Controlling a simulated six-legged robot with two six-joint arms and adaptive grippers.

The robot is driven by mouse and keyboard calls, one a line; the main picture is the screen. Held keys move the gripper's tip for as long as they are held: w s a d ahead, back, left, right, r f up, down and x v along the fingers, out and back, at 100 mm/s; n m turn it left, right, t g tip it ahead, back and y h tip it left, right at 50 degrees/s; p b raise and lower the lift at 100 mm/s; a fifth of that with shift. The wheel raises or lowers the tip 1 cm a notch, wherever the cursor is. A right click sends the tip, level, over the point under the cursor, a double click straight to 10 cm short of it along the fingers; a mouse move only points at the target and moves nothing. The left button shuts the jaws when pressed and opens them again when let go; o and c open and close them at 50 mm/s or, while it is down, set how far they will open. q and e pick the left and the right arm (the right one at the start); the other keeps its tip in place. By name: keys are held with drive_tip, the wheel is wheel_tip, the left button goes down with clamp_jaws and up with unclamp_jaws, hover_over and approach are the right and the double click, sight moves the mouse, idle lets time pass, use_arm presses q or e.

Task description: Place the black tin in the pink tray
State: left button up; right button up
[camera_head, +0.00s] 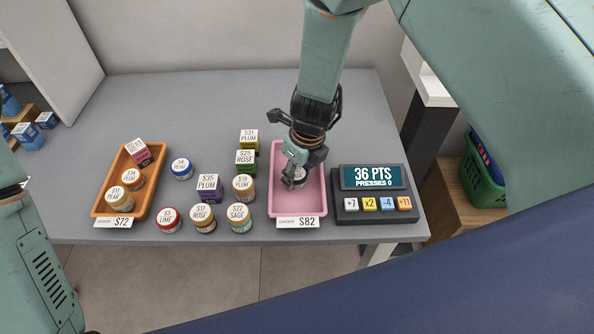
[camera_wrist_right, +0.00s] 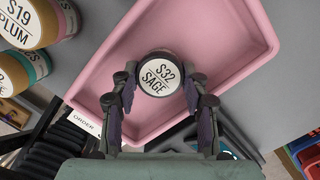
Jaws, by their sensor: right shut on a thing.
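The black tin (camera_wrist_right: 160,75), with a dark rim and a white lid marked SAGE, is between the fingers of my right gripper (camera_wrist_right: 160,100) in the right wrist view. The pink tray (camera_wrist_right: 222,27) is behind and below it there. In the head view the right gripper (camera_head: 297,180) is over the inside of the pink tray (camera_head: 308,206), shut on the tin (camera_head: 299,174), which is mostly hidden by the fingers. I cannot tell whether the tin touches the tray floor. My left gripper is out of view.
An orange tray (camera_head: 100,199) with a box and jars stands at the left. Several jars and boxes, including a sage jar (camera_head: 239,217), stand between the trays. A keypad with a display (camera_head: 372,177) is right of the pink tray. The counter's back (camera_head: 200,100) is clear.

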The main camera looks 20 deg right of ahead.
sight(304, 177)
drive_tip(key=o, duration=1)
drive_tip(key=shift+s+d, duration=0.1)
drive_tip(key=shift+d, duration=0.1)
drive_tip(key=shift+c, duration=0.2)
drive_tip(key=shift+o, duration=0.7)
drive_tip(key=shift+a, duration=0.1)
drive_tip(key=shift+o, duration=0.2)
drive_tip(key=shift+w+a, duration=0.2)
drive_tip(key=shift+a, duration=0.05)
drive_tip(key=shift+s+d, duration=0.1)
drive_tip(key=shift+d, duration=0.05)
drive_tip(key=shift+d+r, duration=0.15)
drive_tip(key=shift+r, duration=0.2)
wheel_tip(304, 177, up, 12)
drive_tip(key=s+p, duration=0.1)
drive_tip(key=p, duration=0.1)
drive_tip(key=shift+s+d+f+p, duration=0.2)
drive_tip(key=shift+d+f+p, duration=0.1)
drive_tip(key=shift+d, duration=0.1)
